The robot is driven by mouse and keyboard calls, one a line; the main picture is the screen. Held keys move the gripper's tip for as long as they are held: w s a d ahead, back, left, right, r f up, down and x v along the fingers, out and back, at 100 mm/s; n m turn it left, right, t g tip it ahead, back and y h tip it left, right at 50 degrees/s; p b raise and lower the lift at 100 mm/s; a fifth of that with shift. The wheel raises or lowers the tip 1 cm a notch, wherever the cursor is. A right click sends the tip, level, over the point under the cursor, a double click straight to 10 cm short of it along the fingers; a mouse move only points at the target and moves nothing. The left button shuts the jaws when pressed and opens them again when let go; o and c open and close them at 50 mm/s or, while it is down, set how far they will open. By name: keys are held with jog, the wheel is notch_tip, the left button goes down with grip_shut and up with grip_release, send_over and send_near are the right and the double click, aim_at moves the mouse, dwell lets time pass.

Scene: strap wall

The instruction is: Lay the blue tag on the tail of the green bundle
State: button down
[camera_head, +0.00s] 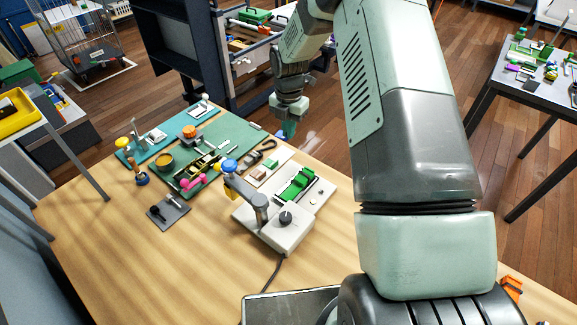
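My gripper (289,127) hangs beyond the far edge of the workbench in the camera_head view, above and behind the white device. A bright green banded item (297,187), possibly the green bundle, lies in a dark-edged holder on the white device (268,232). My gripper is apart from it. I cannot make out its tail.
A lever with a blue knob (230,165) rises from the device's left side. A teal mat (228,130) with several small tools and parts lies to the left. A grey plate (168,212) lies in front of it. The wooden bench (150,270) is clear at front left.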

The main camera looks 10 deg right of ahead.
jog(key=s+d+n, duration=0.1)
jog(key=s+n, duration=0.7)
notch_tip(320, 180, up, 2)
jog(key=n, duration=0.8)
send_over(294, 188)
notch_tip(294, 188, down, 5)
jog(key=shift+s+r, duration=0.1)
jog(key=shift+f, duration=2.3)
jog(key=shift+f, duration=0.1)
jog(key=c, duration=1.6)
grip_release()
jog(key=shift+c, duration=0.2)
notch_tip(294, 188, up, 12)
